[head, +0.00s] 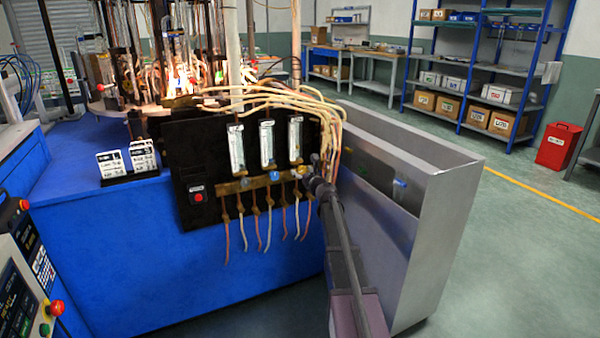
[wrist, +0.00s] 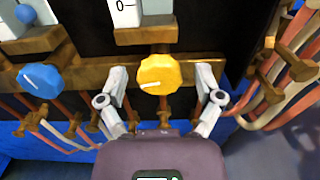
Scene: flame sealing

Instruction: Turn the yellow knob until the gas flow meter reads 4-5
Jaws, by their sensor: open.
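The yellow knob (wrist: 159,75) sits on the brass manifold in the wrist view, with a white mark pointing to the left. My gripper (wrist: 162,80) is open, with one finger on each side of the knob. A gap shows between each finger and the knob. In the head view the knob (head: 302,170) is small and partly covered by my gripper (head: 311,170). Above it stands the right-hand gas flow meter (head: 296,139), a clear upright tube. Its reading is too small to tell there. In the wrist view only the bottom of the meter (wrist: 124,12) shows, with a 0 mark.
A blue knob (wrist: 41,80) lies left of the yellow one on the manifold. Hoses (wrist: 285,95) and brass fittings hang close on the right. A red button (head: 198,196) is on the black panel. A grey metal trough (head: 440,245) stands right of my arm.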

